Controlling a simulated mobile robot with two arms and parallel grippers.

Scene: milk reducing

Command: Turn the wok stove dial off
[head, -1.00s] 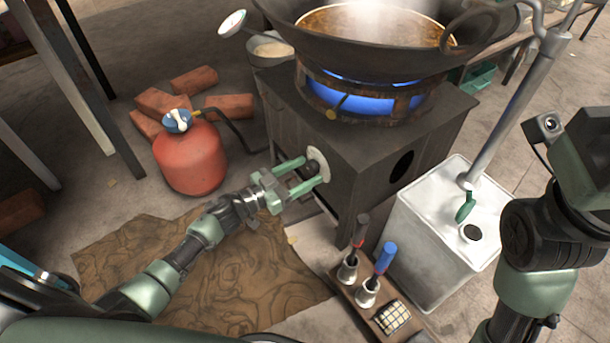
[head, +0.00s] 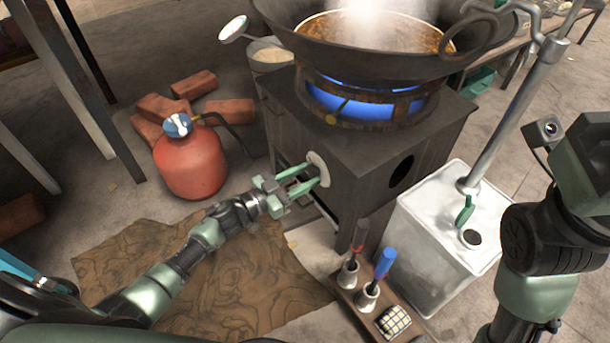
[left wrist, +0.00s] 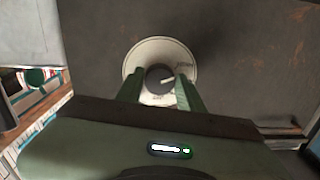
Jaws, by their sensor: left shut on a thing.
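The wok stove (head: 370,150) is a dark metal box with a blue flame (head: 360,103) burning under the wok (head: 300,38). Its dial (head: 319,167) has a pale round plate on the stove's left-facing side. In the left wrist view the dark dial knob (left wrist: 160,76) with a pale pointer mark sits in the middle of the plate, between my fingers. My left gripper (head: 314,174) is shut on the knob, its green fingers reaching the plate. In the head view the knob is mostly hidden by the fingers. My right arm shows at the right edge; its fingertips are out of view.
A red gas cylinder (head: 190,165) and several bricks (head: 165,108) stand left of the stove. A white metal can (head: 440,225) stands to its right. A wooden holder (head: 350,285) with blue- and dark-handled tools is in front.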

